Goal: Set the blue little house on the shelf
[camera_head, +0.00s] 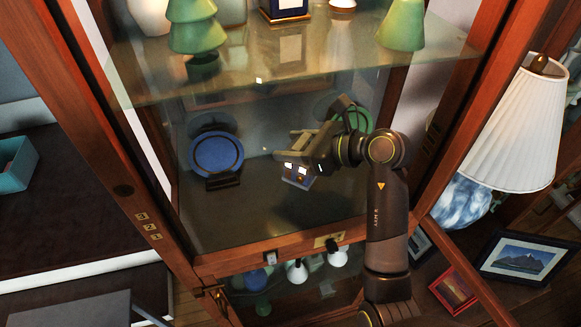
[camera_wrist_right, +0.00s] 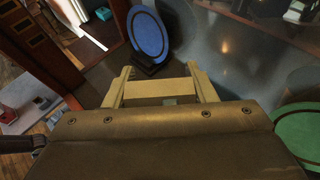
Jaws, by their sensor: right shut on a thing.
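The blue little house (camera_head: 299,176), small and dark blue with pale patches, shows just under my right gripper (camera_head: 288,147). The gripper is shut on it, inside the cabinet above the middle glass shelf (camera_head: 270,208). A gap seems to lie between the house and the shelf, but I cannot be sure. The wrist view shows the gripper's two pale fingers (camera_wrist_right: 160,82); the house is mostly hidden there. My left gripper is not in view.
A blue plate (camera_head: 217,154) on a dark stand is left of the gripper; a green plate (camera_head: 358,113) is behind my right arm. The upper glass shelf (camera_head: 270,75) holds green ornaments. Wooden door posts flank the opening. A lamp (camera_head: 516,125) stands at right.

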